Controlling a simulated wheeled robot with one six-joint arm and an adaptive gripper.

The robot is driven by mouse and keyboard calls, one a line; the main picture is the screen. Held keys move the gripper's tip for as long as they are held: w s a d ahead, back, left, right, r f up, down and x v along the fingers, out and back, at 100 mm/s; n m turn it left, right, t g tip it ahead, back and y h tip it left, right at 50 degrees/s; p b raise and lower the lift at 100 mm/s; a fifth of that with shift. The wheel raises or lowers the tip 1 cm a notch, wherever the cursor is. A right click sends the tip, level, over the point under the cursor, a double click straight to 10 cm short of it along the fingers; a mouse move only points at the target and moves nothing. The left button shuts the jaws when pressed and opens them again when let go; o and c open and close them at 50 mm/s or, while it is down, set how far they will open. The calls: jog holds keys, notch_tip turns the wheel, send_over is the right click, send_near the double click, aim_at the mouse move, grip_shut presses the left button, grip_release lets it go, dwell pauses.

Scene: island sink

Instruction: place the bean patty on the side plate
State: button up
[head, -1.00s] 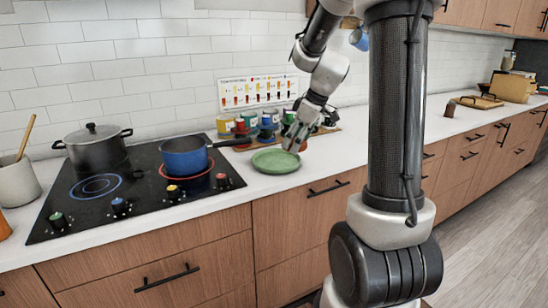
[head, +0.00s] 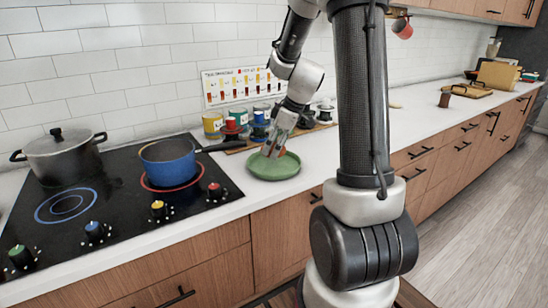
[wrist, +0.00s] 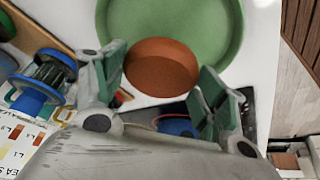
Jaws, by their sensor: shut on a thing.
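The bean patty (wrist: 161,66) is a thick orange-brown disc. My gripper (wrist: 162,88) is shut on it, one green-padded finger on each side. In the head view my gripper (head: 272,152) points down over the back part of the green side plate (head: 272,170), and only a small reddish bit of the patty shows there. In the wrist view the patty overlaps the near part of the plate (wrist: 228,48). I cannot tell whether the patty touches the plate. The plate lies flat on the white counter.
A black cooktop (head: 120,200) with a blue saucepan (head: 167,162) and a dark pot (head: 62,155) is left of the plate. Several spools and cans (head: 240,122) stand on a wooden board behind it. The counter right of the plate is clear.

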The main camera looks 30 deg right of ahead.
aim_at(275, 166)
jog(key=shift+f, duration=2.15)
jog(key=shift+f, duration=0.1)
jog(key=o, duration=1)
jog(key=shift+o, duration=0.2)
jog(key=v, duration=1.2)
jog(key=s+a+r+m+h, duration=0.1)
jog(key=s+a+r+m, duration=0.1)
jog(key=s, duration=0.5)
jog(key=s+a+r+m+h, duration=0.1)
jog(key=s+a+r+m, duration=0.1)
jog(key=s, duration=0.5)
jog(key=s+a+r+m, duration=0.2)
jog(key=s+a+m, duration=0.2)
jog(key=s, duration=0.3)
jog(key=shift+s+a+m+t+h, duration=0.25)
jog(key=shift+m+t+h, duration=0.05)
jog(key=shift+h, duration=0.1)
